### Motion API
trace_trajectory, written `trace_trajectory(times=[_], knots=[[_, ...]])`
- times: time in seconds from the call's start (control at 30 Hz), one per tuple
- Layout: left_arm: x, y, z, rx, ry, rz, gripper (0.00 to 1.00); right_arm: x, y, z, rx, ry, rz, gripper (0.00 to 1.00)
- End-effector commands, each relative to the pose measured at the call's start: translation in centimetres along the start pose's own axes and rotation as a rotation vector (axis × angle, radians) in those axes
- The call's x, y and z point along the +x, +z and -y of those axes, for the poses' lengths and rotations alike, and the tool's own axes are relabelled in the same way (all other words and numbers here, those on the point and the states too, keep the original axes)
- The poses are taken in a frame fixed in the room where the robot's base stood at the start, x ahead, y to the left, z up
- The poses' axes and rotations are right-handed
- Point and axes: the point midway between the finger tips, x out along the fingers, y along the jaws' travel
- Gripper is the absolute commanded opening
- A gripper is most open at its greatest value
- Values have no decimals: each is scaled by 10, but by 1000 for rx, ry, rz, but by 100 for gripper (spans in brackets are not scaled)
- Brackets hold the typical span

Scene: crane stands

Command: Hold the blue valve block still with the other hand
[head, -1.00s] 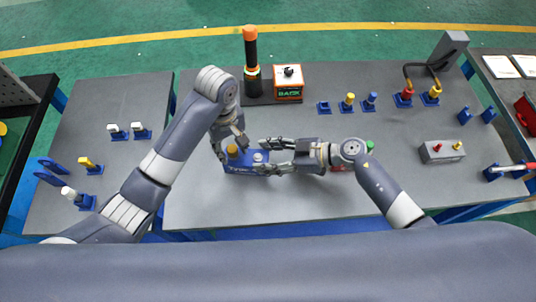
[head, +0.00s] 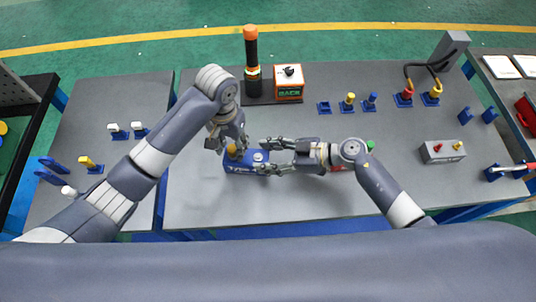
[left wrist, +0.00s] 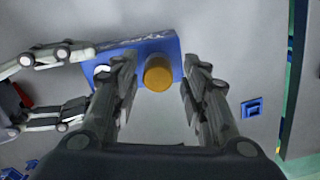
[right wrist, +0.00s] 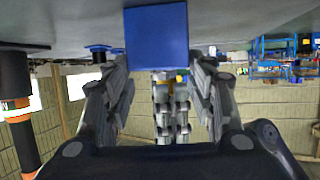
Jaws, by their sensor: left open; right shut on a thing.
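The blue valve block (head: 240,168) lies on the grey table at its front middle. A yellow-orange knob (head: 231,151) stands at its left end and a white round part (head: 258,157) at its right. My right gripper (head: 267,156) is shut on the block's right end; the block's blue end face (right wrist: 157,40) shows between its fingers in the right wrist view. My left gripper (head: 226,143) is open over the left end. In the left wrist view the knob (left wrist: 158,74) sits between its spread fingers, with a gap on each side.
Behind the block stand a black and orange post (head: 252,62) and an orange box (head: 288,82). Small blue stands (head: 370,102) are at the back right, and a grey box (head: 442,151) is further right. The tabletop in front of the block is clear.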

Motion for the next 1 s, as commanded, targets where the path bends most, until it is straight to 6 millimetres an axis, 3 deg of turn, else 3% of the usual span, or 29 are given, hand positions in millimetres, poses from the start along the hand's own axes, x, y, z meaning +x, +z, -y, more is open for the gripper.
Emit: trace_trajectory(times=[0.2,0.47,0.7,1.0], knots=[[0,-1,1,276,-3,-1,41,1,2,2,4,-4,2,3],[0,-2,1,428,-3,-1,41,0,2,2,4,-4,2,3],[0,-2,1,724,-3,0,41,0,2,2,4,-3,2,3],[0,-3,1,916,-3,0,41,0,1,1,3,-2,2,2]])
